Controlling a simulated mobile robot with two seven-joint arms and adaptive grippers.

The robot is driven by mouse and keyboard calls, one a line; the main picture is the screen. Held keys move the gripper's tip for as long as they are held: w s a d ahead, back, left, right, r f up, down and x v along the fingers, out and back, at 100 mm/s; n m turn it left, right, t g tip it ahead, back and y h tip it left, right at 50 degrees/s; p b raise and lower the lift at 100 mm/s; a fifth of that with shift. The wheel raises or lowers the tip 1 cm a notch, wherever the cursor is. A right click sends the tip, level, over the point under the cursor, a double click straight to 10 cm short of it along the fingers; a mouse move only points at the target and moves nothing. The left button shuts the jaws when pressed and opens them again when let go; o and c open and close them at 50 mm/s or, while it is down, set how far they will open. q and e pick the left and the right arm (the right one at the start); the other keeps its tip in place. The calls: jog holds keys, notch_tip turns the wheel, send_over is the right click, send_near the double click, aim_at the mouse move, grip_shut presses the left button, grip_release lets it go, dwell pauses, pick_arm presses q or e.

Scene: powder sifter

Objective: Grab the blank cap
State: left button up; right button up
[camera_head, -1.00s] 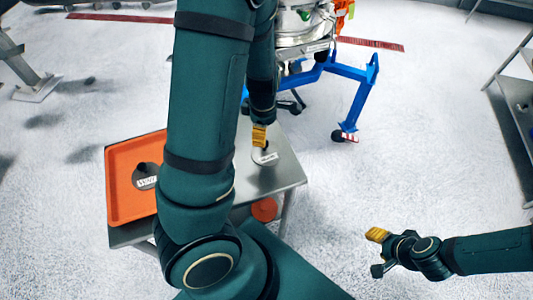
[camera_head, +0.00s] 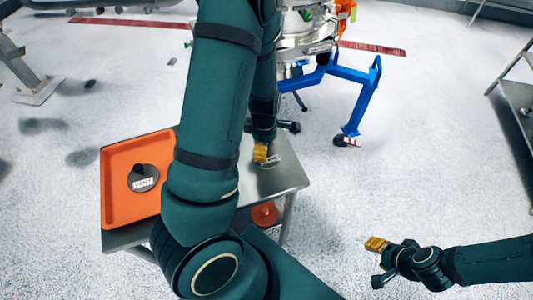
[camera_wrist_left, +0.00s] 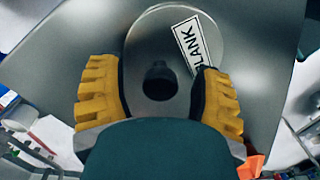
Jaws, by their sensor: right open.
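The blank cap is a grey metal disc (camera_wrist_left: 212,30) with a dark knob (camera_wrist_left: 160,82) and a white label reading BLANK. It lies on the steel table (camera_head: 288,180), and in the head view my gripper mostly hides it. My left gripper (camera_head: 260,153) points down over the cap. In the left wrist view the yellow-padded fingers of this gripper (camera_wrist_left: 160,95) stand open on both sides of the knob, with gaps visible. I cannot tell their exact height. My right gripper (camera_head: 376,244) is open, empty and well away from the table at the lower right.
An orange tray (camera_head: 112,200) on the table's left holds a second cap labelled VENT (camera_head: 143,178). A round orange item (camera_head: 265,214) is below the table's front edge. A blue-legged frame (camera_head: 360,105) stands behind. The floor right of the table is clear.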

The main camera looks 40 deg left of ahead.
pick_arm(q)
grip_shut()
jog(key=shift+r, duration=0.1)
